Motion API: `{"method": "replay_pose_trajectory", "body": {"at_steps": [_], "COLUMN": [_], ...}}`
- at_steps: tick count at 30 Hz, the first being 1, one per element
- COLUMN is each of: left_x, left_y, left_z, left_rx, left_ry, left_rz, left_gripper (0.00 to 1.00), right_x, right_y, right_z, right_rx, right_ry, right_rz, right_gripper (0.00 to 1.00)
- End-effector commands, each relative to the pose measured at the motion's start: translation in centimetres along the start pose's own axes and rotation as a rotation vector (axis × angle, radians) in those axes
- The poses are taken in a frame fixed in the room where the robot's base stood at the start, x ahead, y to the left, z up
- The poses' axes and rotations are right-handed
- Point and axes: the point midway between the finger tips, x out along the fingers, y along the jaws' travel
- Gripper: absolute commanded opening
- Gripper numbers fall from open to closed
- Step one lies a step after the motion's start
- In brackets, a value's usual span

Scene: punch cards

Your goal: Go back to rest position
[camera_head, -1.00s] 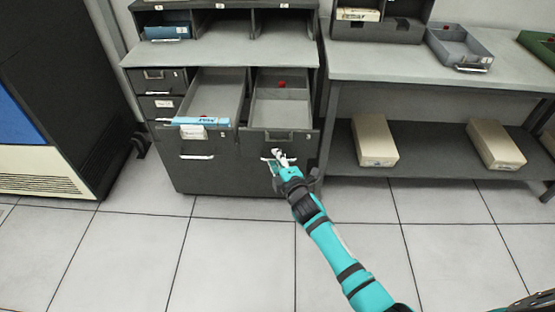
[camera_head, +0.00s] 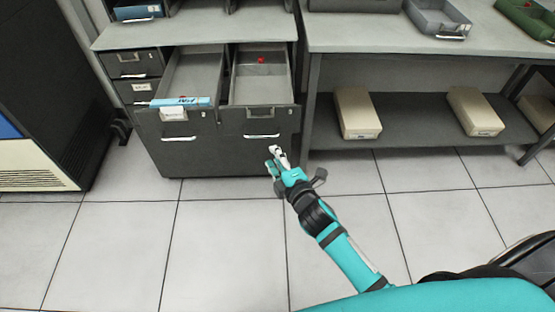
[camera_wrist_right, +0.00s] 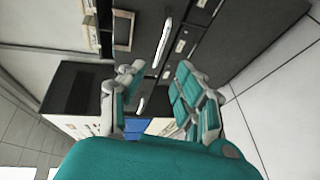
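My right gripper (camera_head: 277,158) is in front of the lower drawers of the dark filing cabinet (camera_head: 215,150), apart from it and above the floor. In the right wrist view my right gripper (camera_wrist_right: 160,85) has its two fingers spread with nothing between them. The cabinet front and a drawer handle (camera_wrist_right: 162,42) show beyond the fingers. My left gripper does not show in either view.
Two cabinet drawers stand pulled out: the left drawer (camera_head: 190,78) with a blue-and-white item (camera_head: 182,102) across its front, the right drawer (camera_head: 258,90) with a red item (camera_head: 261,60). A grey table (camera_head: 380,42) with beige boxes (camera_head: 357,113) below stands right. Tiled floor in front is clear.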

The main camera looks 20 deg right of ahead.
Motion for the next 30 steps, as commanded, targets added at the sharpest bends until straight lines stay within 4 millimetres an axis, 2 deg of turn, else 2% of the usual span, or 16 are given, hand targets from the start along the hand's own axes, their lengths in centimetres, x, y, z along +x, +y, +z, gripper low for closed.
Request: {"method": "replay_pose_trajectory", "body": {"at_steps": [4,19,21,23,26,29,30], "left_x": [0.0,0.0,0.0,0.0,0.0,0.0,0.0], "left_y": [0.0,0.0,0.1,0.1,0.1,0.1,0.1], "left_z": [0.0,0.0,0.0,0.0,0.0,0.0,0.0], "left_rx": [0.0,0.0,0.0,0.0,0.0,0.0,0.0], "left_ry": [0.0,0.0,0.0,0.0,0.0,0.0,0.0], "left_rz": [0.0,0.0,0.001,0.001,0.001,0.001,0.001], "left_gripper": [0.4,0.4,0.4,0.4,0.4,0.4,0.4], "right_x": [-0.9,-0.9,-0.9,-0.8,-0.9,-1.9,-2.6], "right_y": [0.0,0.0,-0.5,-1.8,-6.3,-13.2,-16.2], "right_z": [0.0,0.0,0.1,0.3,0.9,1.8,2.2], "right_rx": [0.0,0.0,0.008,0.031,0.11,0.24,0.298], "right_ry": [-0.001,0.0,-0.002,-0.005,-0.022,-0.061,-0.084], "right_rz": [0.0,0.0,-0.01,-0.035,-0.121,-0.252,-0.308], "right_gripper": [0.33,0.33,0.33,0.33,0.33,0.33,0.33]}}
